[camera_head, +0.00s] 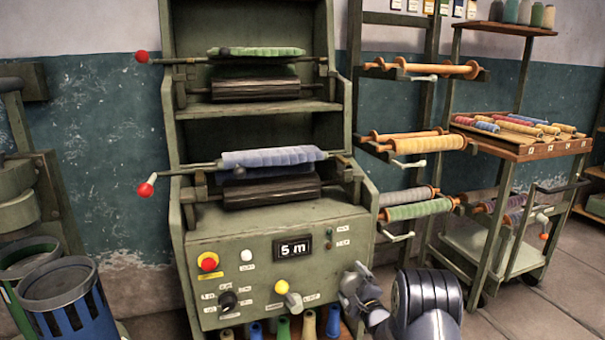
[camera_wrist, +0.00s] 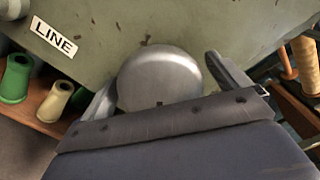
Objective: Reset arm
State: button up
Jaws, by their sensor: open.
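My gripper (camera_head: 362,288) is low at the front right corner of the green machine (camera_head: 268,262), beside its control panel. In the wrist view its two grey fingers (camera_wrist: 165,85) stand apart, on either side of a rounded grey dome. I cannot tell whether this dome is part of my wrist. No object shows held between the fingers. The machine's green face with a "LINE" label (camera_wrist: 54,38) fills the wrist view beyond them. Whether the gripper touches the panel cannot be told.
Floor shows at lower right.

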jog(key=shift+s, duration=0.15)
jog(key=p+v, duration=0.2)
jog(key=v, duration=0.9)
jog(key=b+x, duration=0.2)
jog(key=x, duration=0.9)
jog(key=shift+w, duration=0.2)
jog(key=n+b, duration=0.1)
jog(key=n, duration=0.4)
jog(key=shift+s, duration=0.1)
jog(key=n+b, duration=0.1)
jog(key=n, duration=0.4)
jog(key=shift+f+n+b, duration=0.1)
jog(key=shift+n+b, duration=0.2)
jog(key=shift+b, duration=0.05)
jog(key=n+b, duration=0.1)
jog(key=n, duration=0.8)
jog(key=shift+n, duration=0.3)
